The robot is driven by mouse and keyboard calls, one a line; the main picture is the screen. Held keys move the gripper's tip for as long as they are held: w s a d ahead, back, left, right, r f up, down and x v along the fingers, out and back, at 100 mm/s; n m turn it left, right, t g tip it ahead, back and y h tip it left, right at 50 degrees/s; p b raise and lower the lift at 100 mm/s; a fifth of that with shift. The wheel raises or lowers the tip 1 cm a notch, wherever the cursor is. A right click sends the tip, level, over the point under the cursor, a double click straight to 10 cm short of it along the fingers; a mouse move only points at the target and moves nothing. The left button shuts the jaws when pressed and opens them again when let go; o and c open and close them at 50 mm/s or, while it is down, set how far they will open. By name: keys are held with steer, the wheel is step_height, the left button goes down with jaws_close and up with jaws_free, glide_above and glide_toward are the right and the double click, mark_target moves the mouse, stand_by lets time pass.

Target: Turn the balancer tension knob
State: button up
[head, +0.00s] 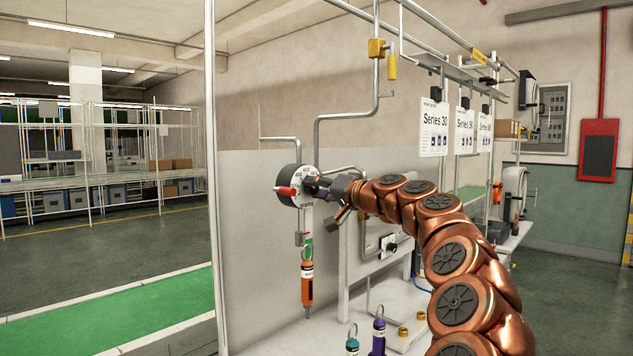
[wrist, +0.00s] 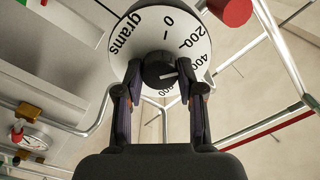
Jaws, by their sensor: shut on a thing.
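The balancer (head: 291,178) is a round drum with a white dial face, hung on a bent grey pipe. In the wrist view its dial (wrist: 133,24) is marked "grams", with 0, 200, 400 and further numbers. My gripper (wrist: 161,78) is shut on the knob, one finger on each side. In the head view my gripper (head: 316,187) meets the dial from the right and mostly hides the knob.
A red cylinder (head: 285,191) sticks out of the balancer. An orange screwdriver (head: 307,284) hangs below it. Teal (head: 352,346) and purple (head: 378,338) tools stand on the white bench. Grey pipes (head: 345,118) run close around the balancer. A green conveyor (head: 110,318) lies left.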

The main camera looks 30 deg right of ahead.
steer(key=shift+m+p, duration=1)
steer(key=shift+m, duration=0.6)
steer(key=shift+f, duration=0.1)
steer(key=o, duration=1.1)
steer(key=shift+o, duration=0.2)
steer(key=v, duration=1.2)
